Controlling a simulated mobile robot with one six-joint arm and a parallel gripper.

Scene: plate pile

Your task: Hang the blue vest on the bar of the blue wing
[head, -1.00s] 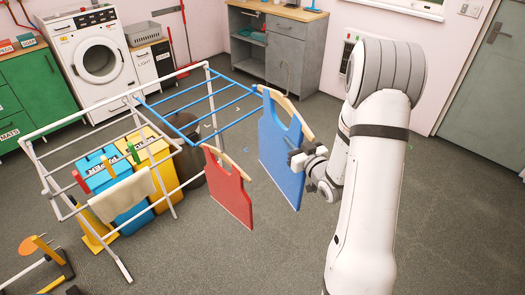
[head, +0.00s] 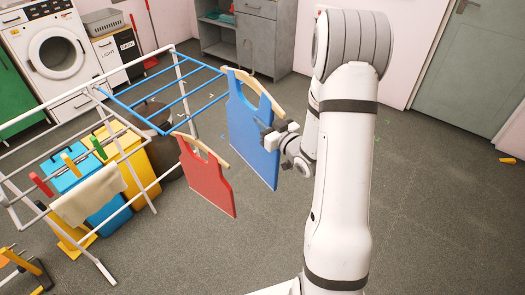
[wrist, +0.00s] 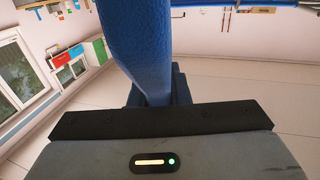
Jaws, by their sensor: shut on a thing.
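The blue vest (head: 243,125) hangs upright on a wooden hanger (head: 262,90) just right of the blue wing (head: 150,88) in the head view. My gripper (head: 270,138) is shut on the right edge of the vest. In the wrist view, a blue strip of the vest (wrist: 135,40) runs up from between the jaws, whose tips are hidden. The hanger's left end is close to the wing's far right corner. I cannot tell whether the hanger touches a bar.
A red vest (head: 208,184) on a hanger is at the wing's near end, left of the blue vest. A beige towel (head: 88,200) lies over the white rack (head: 105,270). Coloured bins stand beneath.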

